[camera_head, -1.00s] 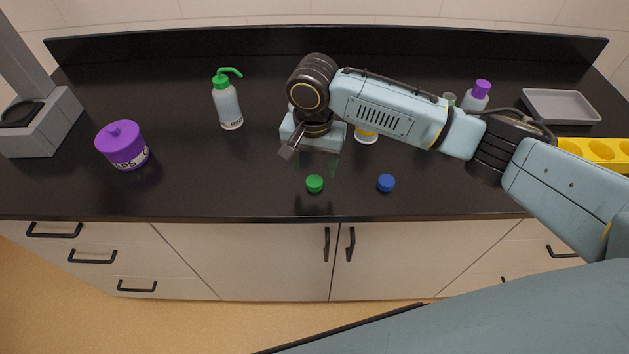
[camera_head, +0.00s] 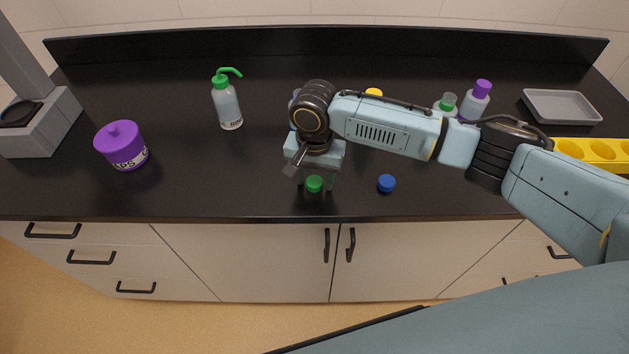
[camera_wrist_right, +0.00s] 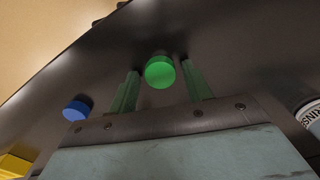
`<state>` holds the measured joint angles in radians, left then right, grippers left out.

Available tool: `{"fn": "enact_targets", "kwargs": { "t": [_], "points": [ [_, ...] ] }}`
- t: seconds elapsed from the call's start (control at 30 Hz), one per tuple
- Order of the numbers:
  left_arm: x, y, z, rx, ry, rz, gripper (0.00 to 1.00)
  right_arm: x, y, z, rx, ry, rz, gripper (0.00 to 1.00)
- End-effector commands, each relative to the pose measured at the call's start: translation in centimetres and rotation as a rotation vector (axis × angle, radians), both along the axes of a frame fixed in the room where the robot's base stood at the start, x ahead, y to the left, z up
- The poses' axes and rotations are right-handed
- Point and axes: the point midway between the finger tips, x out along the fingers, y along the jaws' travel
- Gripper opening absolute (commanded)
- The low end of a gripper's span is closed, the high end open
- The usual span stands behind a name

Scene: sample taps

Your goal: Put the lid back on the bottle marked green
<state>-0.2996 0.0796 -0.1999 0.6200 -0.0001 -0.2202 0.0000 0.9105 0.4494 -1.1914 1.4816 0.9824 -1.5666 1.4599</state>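The green lid (camera_head: 314,184) lies on the dark counter near its front edge. My right gripper (camera_head: 315,180) points down over it, open, with one finger on either side. In the right wrist view the green lid (camera_wrist_right: 160,71) sits between the two fingertips (camera_wrist_right: 160,79), with a gap on each side. A pale open-topped bottle with a green band (camera_head: 446,105) stands at the back right, partly hidden behind my right arm. My left gripper is not in view.
A blue lid (camera_head: 386,183) lies right of the green one. A purple-capped bottle (camera_head: 475,100), grey tray (camera_head: 561,92) and yellow rack (camera_head: 600,150) are on the right. A green-topped wash bottle (camera_head: 227,103) and purple jar (camera_head: 122,146) are left. A yellow-topped item (camera_head: 373,92) is mostly hidden.

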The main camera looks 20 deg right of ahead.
Motion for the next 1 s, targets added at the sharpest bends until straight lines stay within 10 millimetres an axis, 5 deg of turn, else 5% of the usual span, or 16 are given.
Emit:
{"fn": "enact_targets", "kwargs": {
  "t": [0.27, 0.63, 1.0],
  "points": [
    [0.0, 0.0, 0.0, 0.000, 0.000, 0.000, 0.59, 0.0, 0.0, 0.0, 0.000, 0.000, 0.000, 0.13],
    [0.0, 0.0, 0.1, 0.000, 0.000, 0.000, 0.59, 0.0, 0.0, 0.7, 0.001, -0.001, 0.001, 0.12],
    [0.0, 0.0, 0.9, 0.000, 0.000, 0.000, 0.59, 0.1, 0.1, 7.6, 0.002, -0.002, 0.001, 0.12]
  ]
}}
